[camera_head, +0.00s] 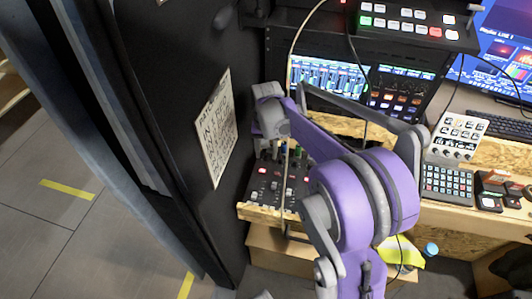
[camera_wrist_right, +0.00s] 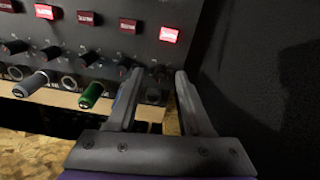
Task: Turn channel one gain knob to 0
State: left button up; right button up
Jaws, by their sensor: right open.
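A dark control panel fills the upper left of the right wrist view, with a row of small black knobs (camera_wrist_right: 88,59) under lit red buttons (camera_wrist_right: 169,35). I cannot read which knob is channel one gain. My right gripper (camera_wrist_right: 157,75) is open, with nothing held between its fingers. Its left finger overlaps the right end of the knob row and partly hides a blue piece beside it. Whether a finger touches a knob is unclear. In the head view my right gripper (camera_head: 270,122) is over the back of the desk's left end. My left gripper is not in view.
A green plug-like piece (camera_wrist_right: 90,95) and a grey one (camera_wrist_right: 30,84) stick out below the knobs. A dark wall stands close on the right. In the head view, a fader panel (camera_head: 262,190), a button pad (camera_head: 447,184) and a white controller (camera_head: 459,133) crowd the desk.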

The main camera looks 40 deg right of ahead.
jog(key=shift+f, duration=0.3)
grip_shut()
